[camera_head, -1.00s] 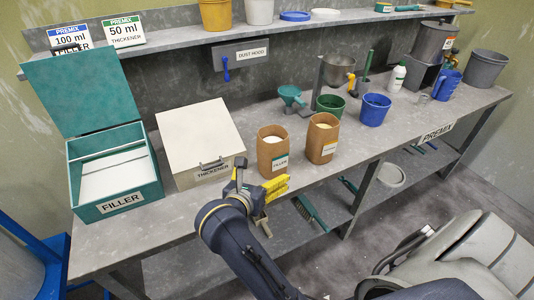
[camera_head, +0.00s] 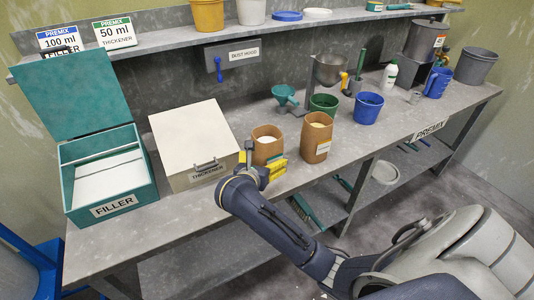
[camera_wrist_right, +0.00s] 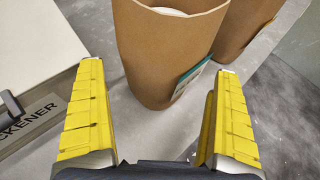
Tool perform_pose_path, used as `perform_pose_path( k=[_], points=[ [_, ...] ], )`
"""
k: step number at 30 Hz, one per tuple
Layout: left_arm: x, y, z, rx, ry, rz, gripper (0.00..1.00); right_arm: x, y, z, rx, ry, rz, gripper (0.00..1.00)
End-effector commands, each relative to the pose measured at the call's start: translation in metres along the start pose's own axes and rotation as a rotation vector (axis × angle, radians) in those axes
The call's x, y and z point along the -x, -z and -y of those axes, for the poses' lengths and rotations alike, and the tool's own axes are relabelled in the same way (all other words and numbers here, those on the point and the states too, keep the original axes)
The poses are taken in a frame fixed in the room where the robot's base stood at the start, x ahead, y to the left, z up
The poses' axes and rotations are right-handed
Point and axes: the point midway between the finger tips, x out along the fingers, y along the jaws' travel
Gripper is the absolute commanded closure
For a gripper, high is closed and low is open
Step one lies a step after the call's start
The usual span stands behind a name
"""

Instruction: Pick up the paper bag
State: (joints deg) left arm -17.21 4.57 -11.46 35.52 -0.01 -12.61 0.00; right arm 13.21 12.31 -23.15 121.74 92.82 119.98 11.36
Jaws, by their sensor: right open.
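The second bag (camera_head: 316,138) stands just to the right. My left gripper is out of view.
A cream THICKENER box (camera_head: 193,137) stands close on the left, with an open teal FILLER box (camera_head: 106,181) beyond it. A teal funnel (camera_head: 285,92), green cup (camera_head: 324,104) and blue cup (camera_head: 368,108) stand behind and right.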

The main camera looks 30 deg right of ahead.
Motion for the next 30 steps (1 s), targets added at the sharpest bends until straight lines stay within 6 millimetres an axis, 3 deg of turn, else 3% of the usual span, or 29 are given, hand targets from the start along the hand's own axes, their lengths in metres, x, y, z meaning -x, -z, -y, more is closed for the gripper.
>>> perform_pose_path(
  k=[8, 19, 30],
  points=[
    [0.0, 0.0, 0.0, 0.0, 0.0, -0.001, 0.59, -0.012, -0.001, 0.001, 0.002, 0.002, 0.001, 0.0],
    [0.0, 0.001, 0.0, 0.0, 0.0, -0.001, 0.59, -0.051, -0.005, 0.002, 0.003, 0.002, 0.003, 0.0],
    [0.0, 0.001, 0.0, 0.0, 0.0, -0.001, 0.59, -0.056, -0.004, 0.002, 0.001, 0.001, 0.0, 0.0]
  ],
)
